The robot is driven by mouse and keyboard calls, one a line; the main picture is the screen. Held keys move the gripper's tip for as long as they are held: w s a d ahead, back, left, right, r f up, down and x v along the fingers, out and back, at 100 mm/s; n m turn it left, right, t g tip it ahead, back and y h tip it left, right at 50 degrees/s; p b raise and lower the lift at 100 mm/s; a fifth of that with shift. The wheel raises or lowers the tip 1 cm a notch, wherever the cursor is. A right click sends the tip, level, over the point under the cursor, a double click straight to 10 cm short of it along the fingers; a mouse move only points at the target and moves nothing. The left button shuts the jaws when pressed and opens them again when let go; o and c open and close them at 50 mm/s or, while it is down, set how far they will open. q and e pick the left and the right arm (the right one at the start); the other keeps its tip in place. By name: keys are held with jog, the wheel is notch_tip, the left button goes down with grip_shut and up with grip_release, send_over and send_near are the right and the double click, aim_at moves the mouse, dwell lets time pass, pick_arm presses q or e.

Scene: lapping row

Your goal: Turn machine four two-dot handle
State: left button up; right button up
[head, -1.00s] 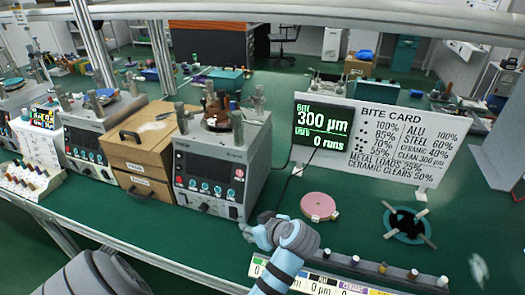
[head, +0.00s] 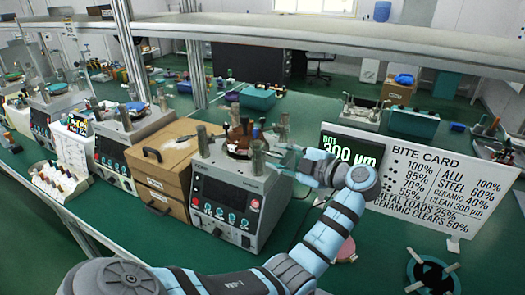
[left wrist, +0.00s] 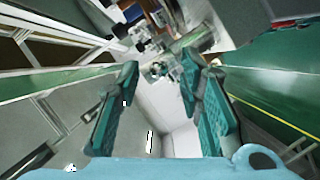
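The nearest grey lapping machine (head: 240,200) stands left of centre in the head view, with a dark display and buttons on its front. Upright metal posts, including a front one (head: 258,158), surround a brown round plate (head: 238,142) on its top. I cannot read any dot marks or a machine number. My left gripper (head: 289,165) is beside the machine's top right edge, pointing left. The left wrist view shows its teal fingers (left wrist: 160,68) apart with nothing clearly held. Small metallic parts show beyond the fingertips. My right gripper is not in view.
Brown drawer boxes (head: 165,165) stand left of the machine, with more machines beyond. The bite card (head: 425,190) and its screen (head: 345,143) stand to the right, partly behind my left arm. A pink disc (head: 346,250) is partly hidden by that arm.

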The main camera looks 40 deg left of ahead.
pick_arm(q)
jog(key=shift+w+x, duration=0.25)
jog(key=shift+x, duration=0.9)
jog(key=shift+s, duration=0.1)
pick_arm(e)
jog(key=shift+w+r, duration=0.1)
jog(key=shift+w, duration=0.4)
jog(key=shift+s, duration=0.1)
pick_arm(q)
grip_shut()
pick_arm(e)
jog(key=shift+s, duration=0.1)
